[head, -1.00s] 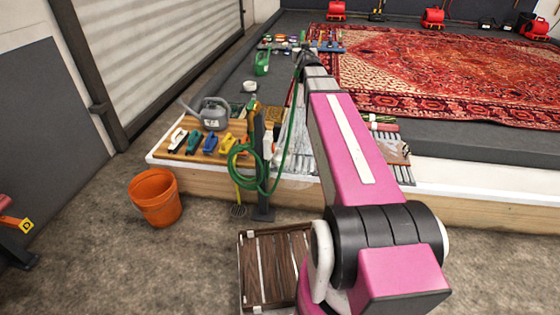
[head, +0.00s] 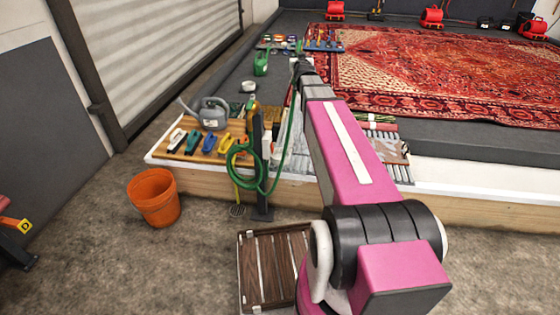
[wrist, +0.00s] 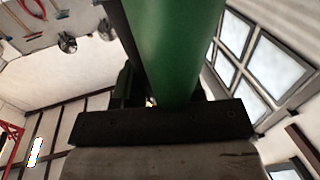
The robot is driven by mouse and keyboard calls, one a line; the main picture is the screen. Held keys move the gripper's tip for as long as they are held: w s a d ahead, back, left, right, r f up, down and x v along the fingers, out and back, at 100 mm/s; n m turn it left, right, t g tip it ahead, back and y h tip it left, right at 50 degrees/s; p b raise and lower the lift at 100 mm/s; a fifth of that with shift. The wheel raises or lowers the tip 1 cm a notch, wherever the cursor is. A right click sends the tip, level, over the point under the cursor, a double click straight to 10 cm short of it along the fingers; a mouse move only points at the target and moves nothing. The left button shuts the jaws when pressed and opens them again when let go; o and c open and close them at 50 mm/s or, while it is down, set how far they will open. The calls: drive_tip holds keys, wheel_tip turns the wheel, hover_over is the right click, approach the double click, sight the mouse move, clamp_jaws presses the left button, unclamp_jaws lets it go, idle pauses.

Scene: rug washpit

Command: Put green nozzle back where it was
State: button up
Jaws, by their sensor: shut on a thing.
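My gripper (head: 299,66) is at the far end of my outstretched arm, above the dark platform. In the wrist view, its black jaws (wrist: 160,100) are shut on a thick green cylinder (wrist: 178,45), the green nozzle; its ends are not in view. A green hose (head: 287,140) hangs from near my gripper down to a looped coil (head: 238,170) on a dark upright post (head: 262,185). The post stands at the platform's front edge, left of and nearer than my gripper. In the head view the nozzle is too small to tell from my gripper.
Beside the post are a grey watering can (head: 211,113), a wooden board (head: 185,150) with several brushes, and an orange bucket (head: 155,197). A green can (head: 261,65) stands left of my gripper. A patterned red rug (head: 430,75) covers the platform to the right. A slatted crate (head: 272,262) is on the floor.

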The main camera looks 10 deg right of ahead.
drive_tip(key=w+a+f+n+y, duration=0.1)
drive_tip(key=a+f+n+y, duration=0.1)
drive_tip(key=f, duration=2)
drive_tip(key=w+a+f+n+y, duration=0.1)
drive_tip(key=a+f+y, duration=0.3)
drive_tip(key=f, duration=1.9)
drive_tip(key=shift+a+n+g, duration=0.3)
drive_tip(key=shift+a+n, duration=0.1)
drive_tip(key=shift+a, duration=0.55)
drive_tip(key=shift+f, duration=0.15)
drive_tip(key=o, duration=1)
